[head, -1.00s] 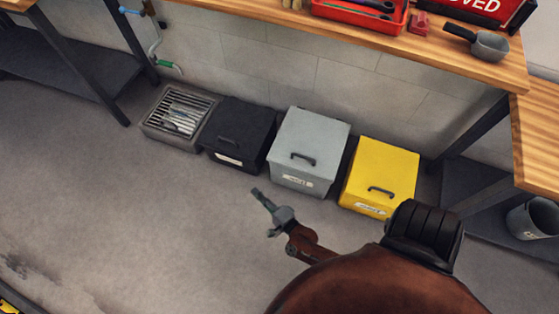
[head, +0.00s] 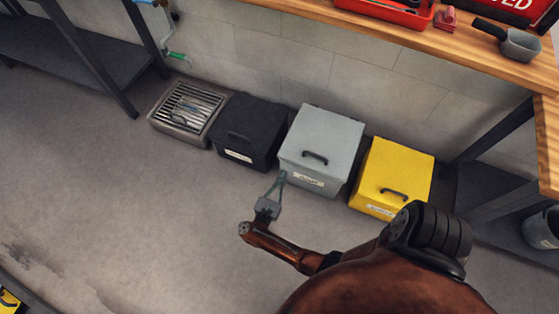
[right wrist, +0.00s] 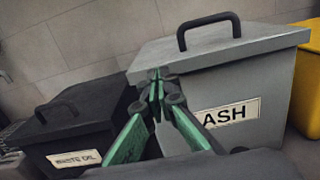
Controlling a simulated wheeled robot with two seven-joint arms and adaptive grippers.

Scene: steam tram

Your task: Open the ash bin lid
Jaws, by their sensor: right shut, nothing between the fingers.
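The ash bin (head: 309,185) is the grey box between the black and the yellow bins. Its label reads ASH in the right wrist view (right wrist: 231,113). Its grey lid (head: 327,131) is closed, with a dark arched handle (head: 315,157) near the front edge; the handle also shows in the right wrist view (right wrist: 208,28). My right gripper (head: 282,176) is shut and empty, in front of the bin's left front side and below the lid handle. In the right wrist view its green fingers (right wrist: 156,75) meet at the tips. I cannot tell whether they touch the bin. My left gripper is out of view.
The black waste oil bin (head: 247,130) stands left of the ash bin, the yellow bin (head: 393,177) right. A grated drain box (head: 187,113) is farther left. A wooden bench (head: 400,40) overhangs behind the bins. The floor in front is clear.

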